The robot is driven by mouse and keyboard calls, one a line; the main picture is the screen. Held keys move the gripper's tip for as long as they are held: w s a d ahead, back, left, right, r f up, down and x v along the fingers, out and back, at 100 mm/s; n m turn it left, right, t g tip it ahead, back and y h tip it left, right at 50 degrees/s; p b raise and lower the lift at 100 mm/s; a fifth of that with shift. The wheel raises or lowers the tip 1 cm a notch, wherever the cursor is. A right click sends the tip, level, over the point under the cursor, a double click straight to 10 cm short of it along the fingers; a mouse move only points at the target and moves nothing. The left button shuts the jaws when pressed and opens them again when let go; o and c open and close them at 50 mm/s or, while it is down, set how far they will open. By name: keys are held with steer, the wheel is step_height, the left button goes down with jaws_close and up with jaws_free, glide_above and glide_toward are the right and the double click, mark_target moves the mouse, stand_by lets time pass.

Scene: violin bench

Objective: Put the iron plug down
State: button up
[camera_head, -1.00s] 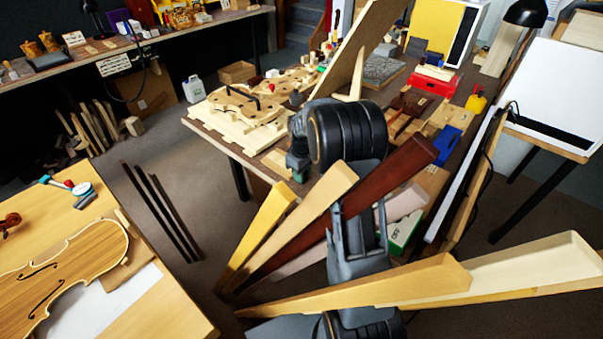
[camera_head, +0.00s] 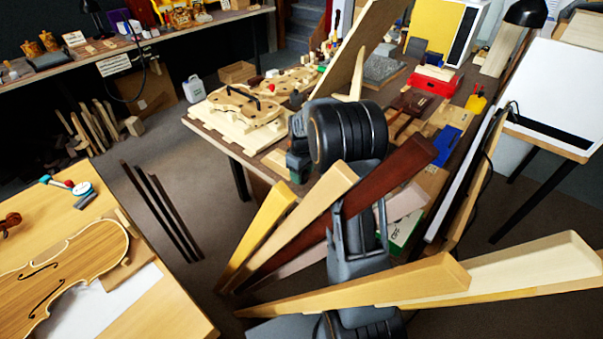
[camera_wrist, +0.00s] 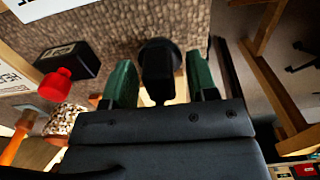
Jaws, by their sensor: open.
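In the wrist view my gripper (camera_wrist: 161,82) has its two green-padded fingers spread apart. A dark object, which looks like the iron plug (camera_wrist: 158,56), sits between the fingers, with a wider rounded head and a narrower body. Gaps show between it and both fingers. A brown, rough-textured surface (camera_wrist: 185,22) lies behind it; I cannot tell whether the plug rests on it. In the head view my arm hides the gripper, and I cannot pick out the plug there.
The wrist view shows a black box (camera_wrist: 70,57) and a red knob (camera_wrist: 57,86) to the left, and wooden legs (camera_wrist: 272,85) at right. In the head view, long wooden pieces (camera_head: 370,284) cross the foreground, and a violin body (camera_head: 60,275) lies on the left bench.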

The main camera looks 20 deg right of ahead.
step_height(320, 180, up, 11)
steer(key=shift+p, duration=0.55)
steer(key=s+a+r+m+t, duration=0.1)
steer(key=s+a, duration=0.4)
steer(key=s, duration=0.6)
steer(key=s+a+r+m+t, duration=0.1)
steer(key=s+a+m, duration=0.3)
steer(key=s, duration=0.6)
steer(key=shift+s+a+r+t, duration=0.15)
steer(key=shift+s+a+t, duration=0.3)
steer(key=shift+a, duration=0.5)
